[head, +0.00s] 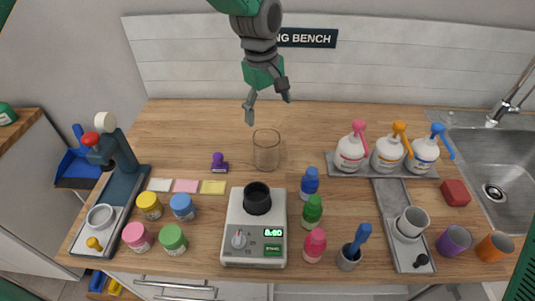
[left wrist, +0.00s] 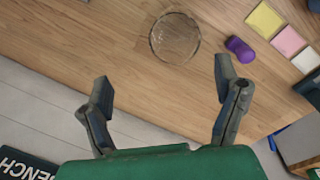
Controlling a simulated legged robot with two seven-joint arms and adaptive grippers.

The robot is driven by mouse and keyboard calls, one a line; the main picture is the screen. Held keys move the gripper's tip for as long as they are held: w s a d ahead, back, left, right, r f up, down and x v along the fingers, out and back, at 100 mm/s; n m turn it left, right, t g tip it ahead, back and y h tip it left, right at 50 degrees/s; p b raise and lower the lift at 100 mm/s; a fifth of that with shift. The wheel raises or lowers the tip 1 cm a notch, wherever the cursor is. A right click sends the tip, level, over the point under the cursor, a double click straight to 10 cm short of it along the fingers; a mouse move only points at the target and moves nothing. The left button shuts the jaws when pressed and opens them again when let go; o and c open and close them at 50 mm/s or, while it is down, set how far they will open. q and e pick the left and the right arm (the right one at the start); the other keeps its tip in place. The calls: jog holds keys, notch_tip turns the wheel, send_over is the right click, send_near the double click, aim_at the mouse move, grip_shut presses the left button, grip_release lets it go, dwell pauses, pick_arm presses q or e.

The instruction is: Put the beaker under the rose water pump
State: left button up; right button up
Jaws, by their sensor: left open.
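A clear glass beaker (head: 266,150) stands upright on the wooden bench, behind the scale; it also shows in the left wrist view (left wrist: 175,38). My left gripper (head: 268,107) is open and empty, above and behind the beaker, with its fingers pointing down. In the left wrist view the gripper (left wrist: 163,85) has its fingers spread, and the beaker lies beyond the fingertips, apart from them. Three white pump bottles stand on a grey tray (head: 345,171) at the back right, with a pink pump (head: 358,130), an orange pump (head: 399,132) and a blue pump (head: 438,133). Their labels are too small to read. My right gripper is not in view.
A scale (head: 254,246) with a black cup (head: 257,198) stands in front of the beaker. A purple stamp-like object (head: 219,163) is left of it. Blue (head: 310,183) and green (head: 312,211) bottles stand front right. The bench between beaker and tray is clear. A sink (head: 490,165) is far right.

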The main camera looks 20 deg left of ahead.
pick_arm(q)
notch_tip(320, 180, up, 4)
jog(key=m+y, duration=0.1)
jog(key=g, duration=0.1)
send_over(268, 141)
jog(key=s, duration=0.2)
notch_tip(268, 141, down, 9)
jog(key=shift+m, duration=0.3)
jog(key=f, duration=0.1)
jog(key=f+p, duration=0.1)
jog(key=f, duration=0.1)
jog(key=s+d+f, duration=0.1)
jog(key=shift+f+p, duration=0.2)
jog(key=shift+p, duration=0.15)
jog(key=shift+w+a+f, duration=0.1)
jog(key=shift+a+f, duration=0.1)
jog(key=shift+a, duration=0.2)
jog(key=c, duration=1.1)
jog(key=shift+d, duration=0.25)
jog(key=c, duration=0.3)
jog(key=shift+d+r, duration=0.15)
